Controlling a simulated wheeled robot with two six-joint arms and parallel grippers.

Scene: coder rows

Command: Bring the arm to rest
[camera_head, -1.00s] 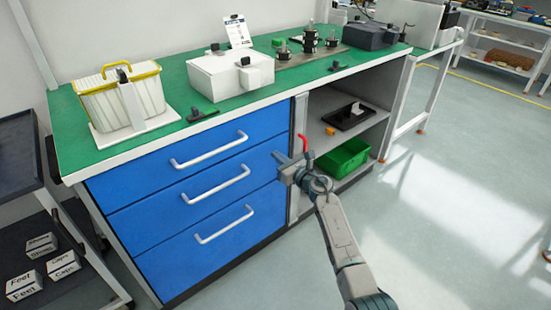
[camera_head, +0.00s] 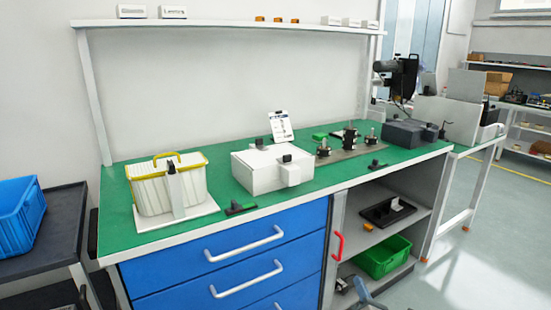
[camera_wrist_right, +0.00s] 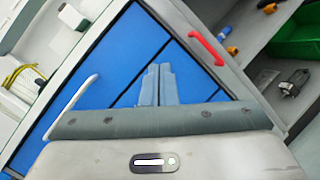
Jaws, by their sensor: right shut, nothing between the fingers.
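My right gripper (camera_wrist_right: 158,86) shows in the right wrist view with its two fingers together and nothing between them. It is in front of the blue drawers (camera_wrist_right: 110,62), and a gap to them cannot be judged. In the head view only a small part of my right arm (camera_head: 364,291) shows at the bottom edge, before the open cabinet; its fingers cannot be made out there. My left gripper is in neither view.
The green-topped bench (camera_head: 300,197) carries a yellow-rimmed basket (camera_head: 152,188), a white box (camera_head: 258,172) and fixtures. A red handle (camera_head: 338,245) is beside the open compartment, which holds a green bin (camera_head: 385,259). Clear floor (camera_head: 480,255) lies to the right.

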